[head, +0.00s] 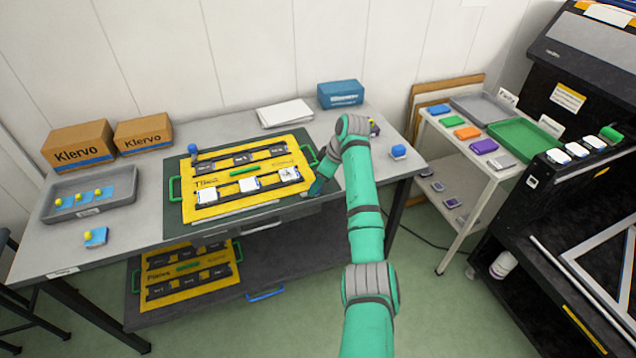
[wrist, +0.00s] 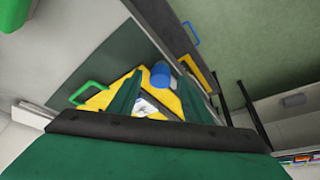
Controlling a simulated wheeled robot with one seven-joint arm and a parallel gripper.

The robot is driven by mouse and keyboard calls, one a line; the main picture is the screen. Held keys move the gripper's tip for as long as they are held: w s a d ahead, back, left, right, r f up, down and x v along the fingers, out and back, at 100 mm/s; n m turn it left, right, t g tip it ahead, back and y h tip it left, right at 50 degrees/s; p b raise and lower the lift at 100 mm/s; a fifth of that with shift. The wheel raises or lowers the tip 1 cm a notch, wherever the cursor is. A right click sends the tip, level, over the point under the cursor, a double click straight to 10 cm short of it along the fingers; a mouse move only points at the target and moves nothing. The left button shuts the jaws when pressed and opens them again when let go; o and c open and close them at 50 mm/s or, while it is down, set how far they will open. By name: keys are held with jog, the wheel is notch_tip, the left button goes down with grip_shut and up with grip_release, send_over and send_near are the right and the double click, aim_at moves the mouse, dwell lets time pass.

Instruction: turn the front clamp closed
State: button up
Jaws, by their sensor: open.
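The yellow board (head: 245,205) lies on a dark green mat on the grey table, with dark tile holders along its back and front. In the wrist view a blue round knob (wrist: 160,75), which looks like the front clamp, stands at a corner of the yellow board (wrist: 97,102). My gripper (wrist: 160,92) is open, with its fingers on either side of the knob's line; I cannot tell whether they touch it. In the head view my gripper (head: 318,185) is at the board's front right corner and hides this clamp. Another blue knob (head: 193,150) stands at the board's back left corner.
Green handles flank the board, one on its right (head: 309,153). A second yellow board (head: 190,275) lies on the lower shelf. A grey tray (head: 55,207) is at left, and a blue box (head: 340,94) at the back. The table's front edge is close to my gripper.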

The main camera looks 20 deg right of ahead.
jog(key=c, duration=1.1)
jog(key=shift+o, duration=0.2)
